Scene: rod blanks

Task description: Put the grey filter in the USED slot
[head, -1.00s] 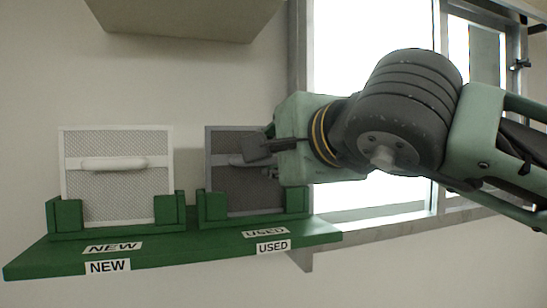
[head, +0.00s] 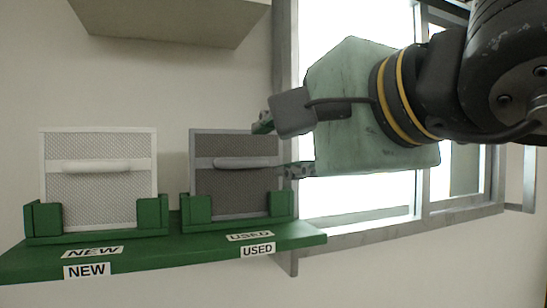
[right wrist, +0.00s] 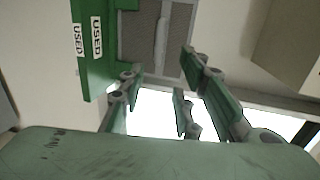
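The grey filter (head: 236,186) stands upright in the USED slot (head: 281,207) of the green shelf, its handle (head: 246,163) level across the front. The white filter (head: 98,188) stands in the NEW slot (head: 43,219) to its left. My right gripper (head: 268,147) is open and empty, just right of the grey filter in the head view. In the right wrist view the spread fingers (right wrist: 158,92) show with the grey filter (right wrist: 140,45) beyond them, and nothing is between them. My left gripper is not in view.
The green shelf (head: 150,254) carries NEW and USED labels on its front edge. A window frame (head: 283,110) is right of the shelf. A beige box-like cabinet (head: 165,22) hangs above. The wall between cabinet and filters is clear.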

